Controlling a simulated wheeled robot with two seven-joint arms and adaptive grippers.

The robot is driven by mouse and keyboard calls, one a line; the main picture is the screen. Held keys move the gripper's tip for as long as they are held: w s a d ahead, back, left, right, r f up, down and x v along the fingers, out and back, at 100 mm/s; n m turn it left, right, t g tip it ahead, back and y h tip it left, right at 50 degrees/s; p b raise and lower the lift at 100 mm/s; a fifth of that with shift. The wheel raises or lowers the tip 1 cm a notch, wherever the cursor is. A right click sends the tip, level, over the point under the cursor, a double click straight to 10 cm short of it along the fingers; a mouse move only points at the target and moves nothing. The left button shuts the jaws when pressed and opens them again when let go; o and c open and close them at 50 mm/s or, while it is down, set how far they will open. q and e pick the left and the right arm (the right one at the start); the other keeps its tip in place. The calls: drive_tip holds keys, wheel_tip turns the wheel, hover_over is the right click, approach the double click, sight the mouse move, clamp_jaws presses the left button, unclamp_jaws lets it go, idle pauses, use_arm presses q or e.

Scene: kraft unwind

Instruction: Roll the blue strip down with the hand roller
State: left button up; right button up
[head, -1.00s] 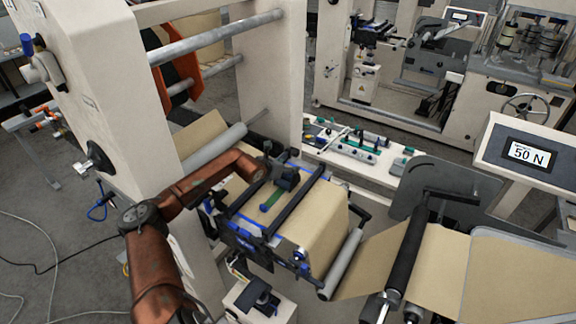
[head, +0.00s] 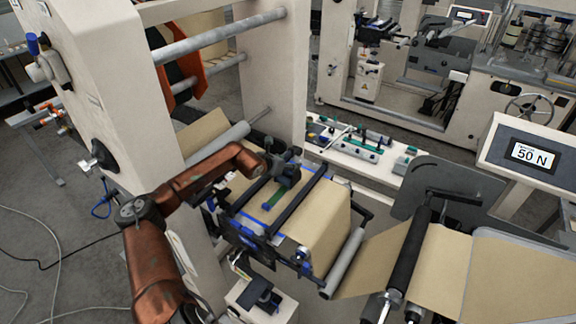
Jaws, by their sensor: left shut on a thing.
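My left gripper (head: 286,174) is dark and comes in from the left on a copper-coloured arm, over the splicing table between two black bars. It is shut on the hand roller (head: 271,193), of which a green part shows just below the fingers. The rest of the roller is hidden by the gripper. Blue strip (head: 251,219) shows in part across the kraft web on the table, close to the roller. I cannot tell whether the roller touches it. My right gripper is not in view.
Kraft paper (head: 322,215) runs over the table and a grey roller (head: 343,264) to the right. A tall machine frame (head: 112,85) stands close to my left arm. A white shelf (head: 345,150) behind holds green-ended tools. A display (head: 532,154) reads 50 N.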

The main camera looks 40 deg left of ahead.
use_arm(q)
drive_tip(key=shift+w+d+r+p, duration=0.1)
drive_tip(key=shift+r+p, duration=0.3)
drive_tip(key=shift+r, duration=2.1)
